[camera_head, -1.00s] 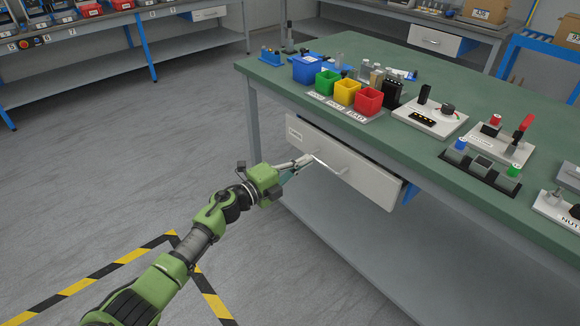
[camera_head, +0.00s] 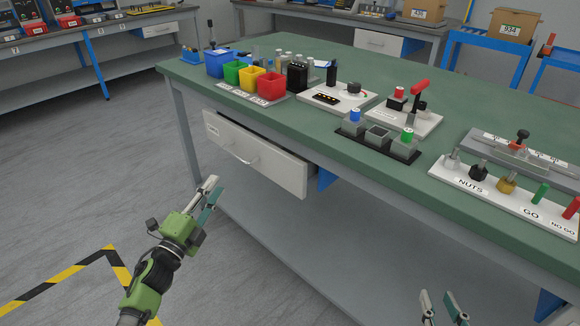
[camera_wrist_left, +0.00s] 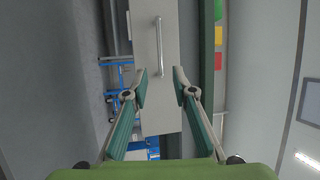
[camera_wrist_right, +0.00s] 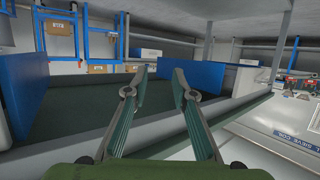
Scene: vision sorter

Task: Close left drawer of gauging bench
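The pale grey drawer (camera_head: 255,155) hangs under the left part of the green-topped gauging bench (camera_head: 410,170). Its front stands close under the bench edge; I cannot tell exactly how far out it is. In the left wrist view the drawer front (camera_wrist_left: 154,100) and handle (camera_wrist_left: 159,45) lie ahead of the fingers. My left gripper (camera_head: 213,190) is open and empty, in front of and below the drawer, apart from the handle. My right gripper (camera_head: 444,300) is open and empty at the bottom right, in front of the bench.
The bench top holds blue, green, yellow and red bins (camera_head: 245,77), gauge blocks and a white nuts board (camera_head: 505,190). A lower grey shelf (camera_head: 300,245) runs under the bench. Floor at the left is free, with black-yellow tape (camera_head: 65,275). Blue carts (camera_head: 485,55) stand behind.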

